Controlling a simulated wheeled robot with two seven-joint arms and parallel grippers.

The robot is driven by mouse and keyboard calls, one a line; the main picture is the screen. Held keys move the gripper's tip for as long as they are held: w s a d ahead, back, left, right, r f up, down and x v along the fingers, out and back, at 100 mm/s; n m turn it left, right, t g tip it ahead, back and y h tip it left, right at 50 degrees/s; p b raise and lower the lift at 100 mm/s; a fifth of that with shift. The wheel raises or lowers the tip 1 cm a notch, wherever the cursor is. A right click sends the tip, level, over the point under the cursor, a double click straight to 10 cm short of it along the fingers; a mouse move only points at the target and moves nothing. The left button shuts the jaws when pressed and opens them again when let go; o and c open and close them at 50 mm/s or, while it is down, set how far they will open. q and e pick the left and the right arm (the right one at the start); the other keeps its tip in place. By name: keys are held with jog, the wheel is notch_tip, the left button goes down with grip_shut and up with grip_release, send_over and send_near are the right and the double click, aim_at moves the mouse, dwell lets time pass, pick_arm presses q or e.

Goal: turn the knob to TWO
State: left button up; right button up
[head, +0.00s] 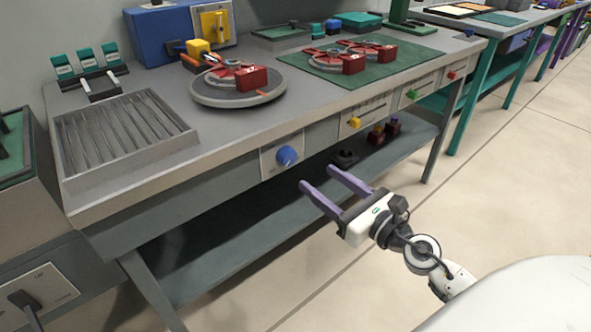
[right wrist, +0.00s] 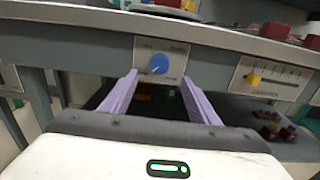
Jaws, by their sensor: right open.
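A round blue knob (head: 287,156) sits on a pale plate (head: 270,165) on the front face of the workbench. In the right wrist view the knob (right wrist: 158,64) is centred on its plate (right wrist: 176,47), beyond and between my fingers. The marks on the plate are too small to read. My right gripper (head: 324,184) is open and empty. Its two purple fingers point toward the bench front, below and to the right of the knob, apart from it. In the right wrist view the fingers (right wrist: 155,95) stand wide apart. My left gripper is not in view.
Slider panels with a yellow handle (head: 354,122), a green one (head: 411,94) and a red one (head: 452,75) line the bench front to the right. A turntable (head: 215,98) and a ribbed tray (head: 75,186) stand on top. The floor before the bench is clear.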

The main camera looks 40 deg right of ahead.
aim_at(291, 158)
jog(key=w, duration=0.3)
jog(key=w+p, duration=0.1)
jog(key=w, duration=0.2)
jog(key=w+p, duration=0.1)
jog(key=w, duration=0.2)
jog(key=shift+a+r, duration=0.1)
jog(key=shift+a, duration=0.25)
jog(key=shift+w, duration=0.45)
jog(key=c, duration=1)
jog(key=shift+c, duration=0.2)
jog(key=shift+m, duration=0.3)
